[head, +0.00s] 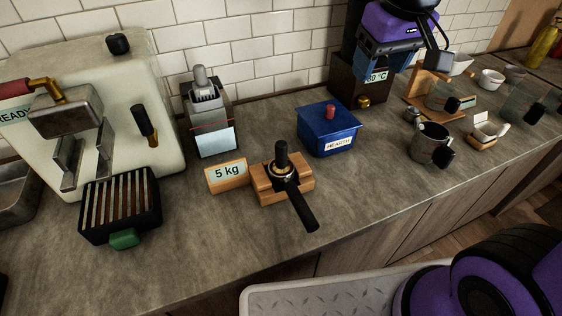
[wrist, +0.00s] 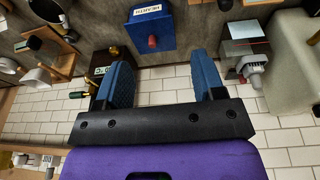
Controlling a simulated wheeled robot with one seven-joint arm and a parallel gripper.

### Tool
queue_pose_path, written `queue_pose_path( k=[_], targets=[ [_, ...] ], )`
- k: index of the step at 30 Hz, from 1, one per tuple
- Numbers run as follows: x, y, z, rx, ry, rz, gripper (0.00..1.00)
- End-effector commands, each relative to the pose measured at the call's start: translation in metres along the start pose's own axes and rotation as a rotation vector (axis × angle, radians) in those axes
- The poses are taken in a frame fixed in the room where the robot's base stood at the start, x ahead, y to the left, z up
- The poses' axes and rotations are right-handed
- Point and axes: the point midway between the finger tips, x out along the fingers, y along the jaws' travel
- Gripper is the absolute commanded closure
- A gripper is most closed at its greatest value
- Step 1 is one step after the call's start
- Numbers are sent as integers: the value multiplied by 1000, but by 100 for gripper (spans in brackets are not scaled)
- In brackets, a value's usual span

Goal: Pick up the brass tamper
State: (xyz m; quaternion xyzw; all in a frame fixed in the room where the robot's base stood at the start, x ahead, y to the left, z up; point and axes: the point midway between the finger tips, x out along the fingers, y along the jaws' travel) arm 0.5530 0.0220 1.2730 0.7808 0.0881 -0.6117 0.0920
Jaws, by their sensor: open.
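The brass tamper (head: 282,158) appears in the head view as a black upright handle above a brass-coloured base, in the basket of a portafilter (head: 300,208). The portafilter rests on a wooden stand (head: 264,190), its black handle pointing toward the counter's front edge. The tamper's lower part is partly hidden by the basket. My gripper (wrist: 162,82) is open and empty in the wrist view, its blue fingers wide apart. In the head view my gripper (head: 388,48) is at the upper right, above the counter and well apart from the tamper. I cannot make out the tamper in the wrist view.
A "5 kg" sign (head: 227,176) stands left of the stand. A blue HEARTH box (head: 328,132) with a red knob is behind right; it also shows in the wrist view (wrist: 140,33). A metal pitcher (head: 428,142) stands further right. The counter front is clear.

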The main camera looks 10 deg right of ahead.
Motion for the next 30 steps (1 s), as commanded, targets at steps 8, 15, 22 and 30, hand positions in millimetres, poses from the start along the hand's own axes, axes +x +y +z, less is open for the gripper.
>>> queue_pose_path(
  k=[8,15,22,30],
  targets=[
    [63,-56,-44,-131,-108,-31,37],
    [120,-108,-64,-231,-188,-56,37],
    [150,-136,-68,-279,-227,-68,37],
    [180,-140,-60,-283,-236,-69,37]
  ],
)
